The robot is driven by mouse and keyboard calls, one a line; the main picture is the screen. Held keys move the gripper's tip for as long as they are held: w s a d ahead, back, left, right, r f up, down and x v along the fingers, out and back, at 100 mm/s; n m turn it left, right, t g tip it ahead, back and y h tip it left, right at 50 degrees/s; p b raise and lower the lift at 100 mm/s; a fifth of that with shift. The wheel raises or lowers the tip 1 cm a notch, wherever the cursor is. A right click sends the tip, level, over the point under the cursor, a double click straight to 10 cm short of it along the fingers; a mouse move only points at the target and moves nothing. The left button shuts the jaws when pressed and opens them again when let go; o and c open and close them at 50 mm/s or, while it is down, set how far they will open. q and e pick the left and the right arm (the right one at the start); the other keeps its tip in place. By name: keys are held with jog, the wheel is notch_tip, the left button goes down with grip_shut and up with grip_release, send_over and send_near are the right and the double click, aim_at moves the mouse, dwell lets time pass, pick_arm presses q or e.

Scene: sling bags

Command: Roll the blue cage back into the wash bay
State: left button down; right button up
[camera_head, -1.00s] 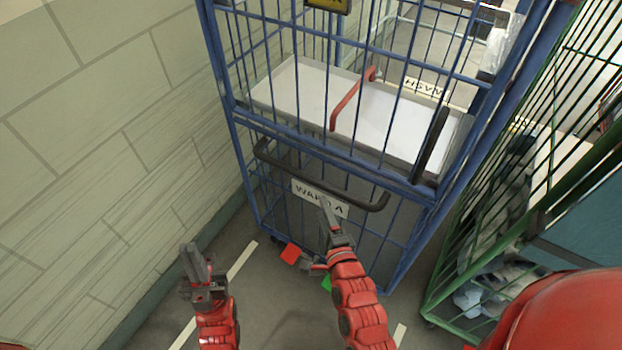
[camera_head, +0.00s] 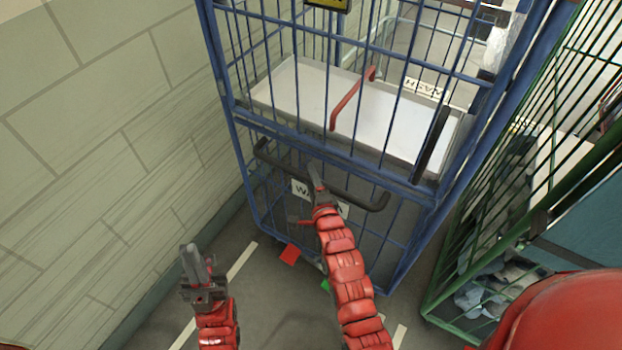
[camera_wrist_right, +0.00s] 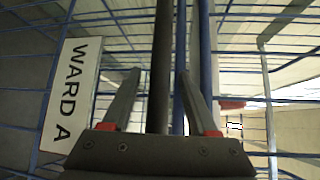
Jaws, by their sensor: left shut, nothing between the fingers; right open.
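The blue cage (camera_head: 232,112) stands upright ahead of me, with a white shelf (camera_head: 285,95) and a red bar (camera_head: 350,100) across it. A black push handle (camera_head: 376,206) runs across its lower front, by a "WARD A" label (camera_head: 299,191). My right gripper (camera_head: 314,170) is at this handle. In the right wrist view, the open fingers (camera_wrist_right: 160,78) stand either side of the dark handle bar (camera_wrist_right: 162,45), not closed on it. My left gripper (camera_head: 190,254) is shut and empty, low at the left, apart from the cage. A "WASH" sign (camera_head: 425,87) shows through the bars.
A pale block wall (camera_head: 90,150) runs close along the left. A green cage (camera_head: 437,268) with cloth in it stands close at the right. A red tab (camera_head: 290,254) and a green tab (camera_head: 325,285) show at the blue cage's foot. White floor lines (camera_head: 242,261) mark the floor.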

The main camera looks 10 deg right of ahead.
jog(key=shift+c, duration=0.2)
grip_shut()
dwell(1.1)
